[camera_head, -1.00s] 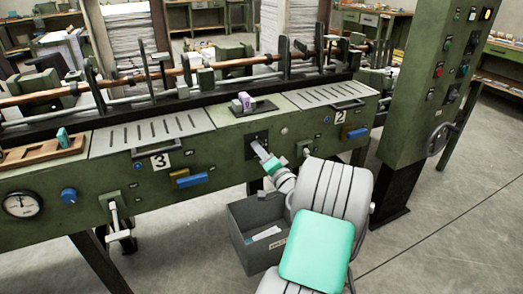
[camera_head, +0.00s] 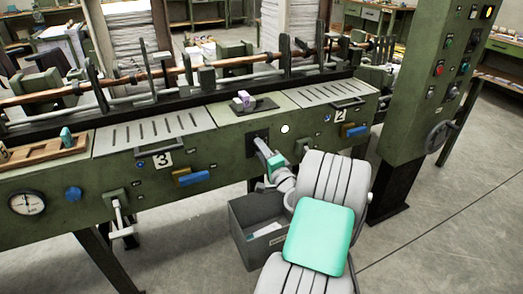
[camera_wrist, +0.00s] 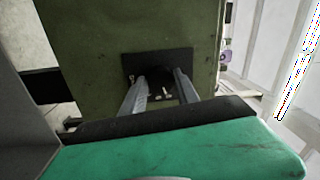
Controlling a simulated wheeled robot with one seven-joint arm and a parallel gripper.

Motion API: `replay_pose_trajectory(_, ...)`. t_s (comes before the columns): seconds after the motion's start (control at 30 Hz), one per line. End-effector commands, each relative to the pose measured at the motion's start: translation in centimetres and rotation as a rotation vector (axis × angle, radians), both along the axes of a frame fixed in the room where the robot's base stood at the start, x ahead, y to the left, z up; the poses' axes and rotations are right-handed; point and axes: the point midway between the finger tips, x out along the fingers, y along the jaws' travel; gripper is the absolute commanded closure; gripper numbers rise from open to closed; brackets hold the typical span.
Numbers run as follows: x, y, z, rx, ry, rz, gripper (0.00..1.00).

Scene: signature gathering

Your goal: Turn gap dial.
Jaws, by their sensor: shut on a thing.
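The green machine front (camera_head: 225,150) carries a black square plate (camera_head: 250,135) between the panels marked 3 and 2. My gripper (camera_head: 261,147) reaches this plate from the front right. In the wrist view, its two grey fingers (camera_wrist: 160,90) stand at the same plate (camera_wrist: 185,60), shut on a small dark piece, which I take as the gap dial (camera_wrist: 160,88). The dial is mostly hidden between the fingers, so its setting cannot be read. A round white light or button (camera_head: 285,129) sits right of the plate.
A grey open bin (camera_head: 240,220) stands below the plate, close under my arm. A lever (camera_head: 118,212), a blue knob (camera_head: 74,193) and a gauge (camera_head: 27,202) are at left. A green control column (camera_head: 425,100) with a handwheel (camera_head: 441,137) stands at right.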

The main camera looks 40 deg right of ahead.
Motion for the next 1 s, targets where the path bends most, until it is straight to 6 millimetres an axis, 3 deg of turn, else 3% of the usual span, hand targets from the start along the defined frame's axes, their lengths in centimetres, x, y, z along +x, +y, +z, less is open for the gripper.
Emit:
replay_pose_trajectory(0.1,0.0,0.0,0.0,0.0,0.0,-0.001,1.0)
replay_pose_trajectory(0.13,0.0,0.0,0.0,0.0,0.0,-0.001,0.62)
replay_pose_trajectory(0.37,0.0,0.0,0.0,-0.001,0.0,0.0,0.43)
replay_pose_trajectory(0.67,-0.3,0.0,-0.1,0.0,0.001,-0.001,0.41)
replay_pose_trajectory(1.0,-6.3,1.5,-0.5,0.001,0.001,-0.004,0.41)
